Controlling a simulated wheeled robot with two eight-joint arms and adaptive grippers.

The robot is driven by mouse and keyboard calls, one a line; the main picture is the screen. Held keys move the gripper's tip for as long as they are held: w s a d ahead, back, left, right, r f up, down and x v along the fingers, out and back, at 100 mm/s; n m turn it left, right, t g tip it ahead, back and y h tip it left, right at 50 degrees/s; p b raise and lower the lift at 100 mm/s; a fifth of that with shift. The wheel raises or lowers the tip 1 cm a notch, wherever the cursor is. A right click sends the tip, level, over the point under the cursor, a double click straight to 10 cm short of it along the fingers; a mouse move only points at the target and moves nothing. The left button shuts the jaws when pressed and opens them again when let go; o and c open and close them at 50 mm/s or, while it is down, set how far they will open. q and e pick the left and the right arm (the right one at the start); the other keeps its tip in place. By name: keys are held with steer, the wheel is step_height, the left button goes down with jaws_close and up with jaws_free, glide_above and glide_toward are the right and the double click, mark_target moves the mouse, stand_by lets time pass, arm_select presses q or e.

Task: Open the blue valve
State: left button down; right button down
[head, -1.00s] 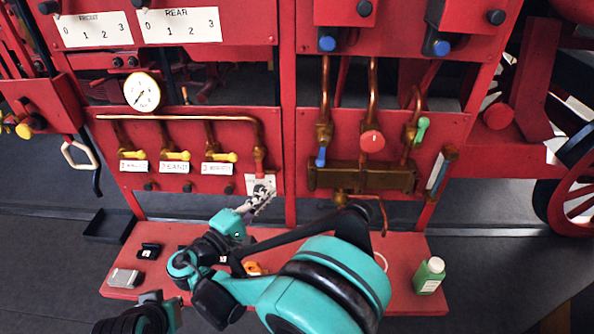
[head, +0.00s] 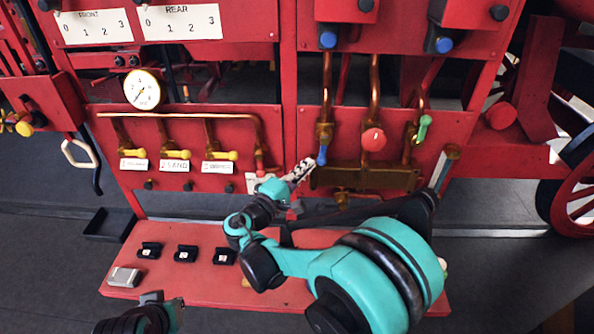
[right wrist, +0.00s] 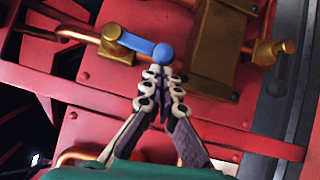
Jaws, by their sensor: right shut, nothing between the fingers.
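The blue valve has a blue lever handle (head: 323,155) on a brass body (head: 324,131) below a copper pipe, left of the red and green valves. In the right wrist view the blue handle (right wrist: 138,45) shows ahead, with its rounded end just beyond my fingertips. My right gripper (head: 306,164) is shut and empty, its tips close to the handle's lower end. In the right wrist view my right gripper (right wrist: 159,72) has its fingertips together at the handle's end; I cannot tell whether they touch it. Only part of my left arm shows at the bottom left, its gripper hidden.
A red round valve knob (head: 373,139) and a green valve handle (head: 424,128) sit to the right. A brass manifold (head: 365,178) lies just below. Several yellow-handled valves are on the left panel. The red shelf (head: 300,238) holds small black items and a grey box (head: 124,277).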

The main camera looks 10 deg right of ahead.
stand_by(0.3)
steer(key=shift+s+d+f+n+b, duration=0.15)
steer(key=shift+d+n+b, duration=0.35)
steer(key=shift+d+b, duration=0.25)
